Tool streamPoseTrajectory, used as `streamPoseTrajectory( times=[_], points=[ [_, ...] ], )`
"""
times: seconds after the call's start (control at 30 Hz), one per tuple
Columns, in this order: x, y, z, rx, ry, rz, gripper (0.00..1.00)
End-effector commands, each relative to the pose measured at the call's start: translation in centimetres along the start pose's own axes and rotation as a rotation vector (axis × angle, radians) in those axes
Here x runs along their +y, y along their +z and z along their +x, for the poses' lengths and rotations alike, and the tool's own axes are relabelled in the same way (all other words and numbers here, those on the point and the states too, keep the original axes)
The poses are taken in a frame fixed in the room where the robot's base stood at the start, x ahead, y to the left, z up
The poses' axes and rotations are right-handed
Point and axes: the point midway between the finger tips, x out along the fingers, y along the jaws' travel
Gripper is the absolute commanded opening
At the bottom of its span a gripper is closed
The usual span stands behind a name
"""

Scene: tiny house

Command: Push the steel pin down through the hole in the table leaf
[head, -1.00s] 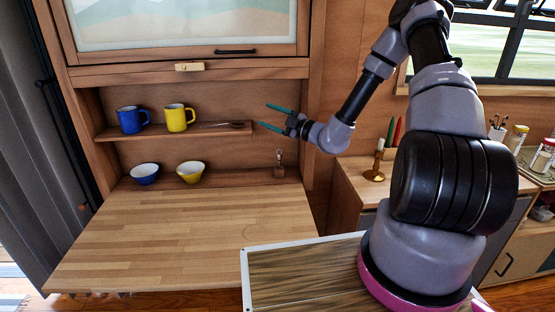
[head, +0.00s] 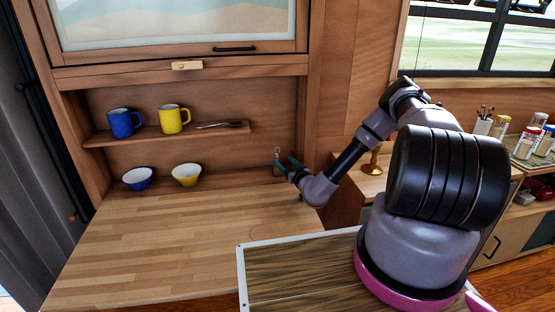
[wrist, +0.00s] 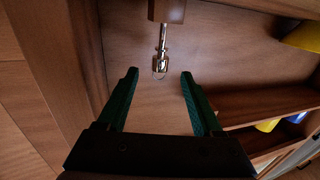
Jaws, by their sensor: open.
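The steel pin (wrist: 162,50) shows in the wrist view as a shiny shaft with a ring at its near end; its other end meets a small wooden block (wrist: 167,9). My gripper (wrist: 160,74) is open and empty, its teal fingers spread on either side of the ring's line, with the pin just beyond the tips and apparently untouched. In the head view my gripper (head: 286,163) is at the right end of the lower shelf and partly covers the block. The table leaf (head: 180,240) lies flat in front of the shelves. I cannot make out its hole.
Blue and yellow bowls (head: 137,179) (head: 187,174) stand left on the lower shelf. Blue and yellow mugs (head: 124,123) (head: 172,119) and a spoon (head: 220,125) are on the upper shelf. A cabinet side panel rises close to my gripper. The leaf top is clear.

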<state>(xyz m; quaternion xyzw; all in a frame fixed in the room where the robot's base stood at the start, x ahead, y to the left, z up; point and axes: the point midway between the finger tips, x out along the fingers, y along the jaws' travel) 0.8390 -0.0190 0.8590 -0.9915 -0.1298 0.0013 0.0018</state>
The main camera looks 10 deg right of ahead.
Motion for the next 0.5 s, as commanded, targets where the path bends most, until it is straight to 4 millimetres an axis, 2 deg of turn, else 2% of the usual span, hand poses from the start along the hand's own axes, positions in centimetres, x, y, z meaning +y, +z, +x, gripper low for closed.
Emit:
streamPoseTrajectory(
  times=[0.03, 0.27, 0.5],
  points=[
    [-0.1, -0.2, 0.9, 0.006, -0.003, -0.006, 0.68],
    [0.0, -0.3, 2.5, 0.005, -0.002, -0.005, 0.68],
    [-0.1, -0.3, 6.0, 0.006, -0.002, -0.005, 0.68]
  ],
)
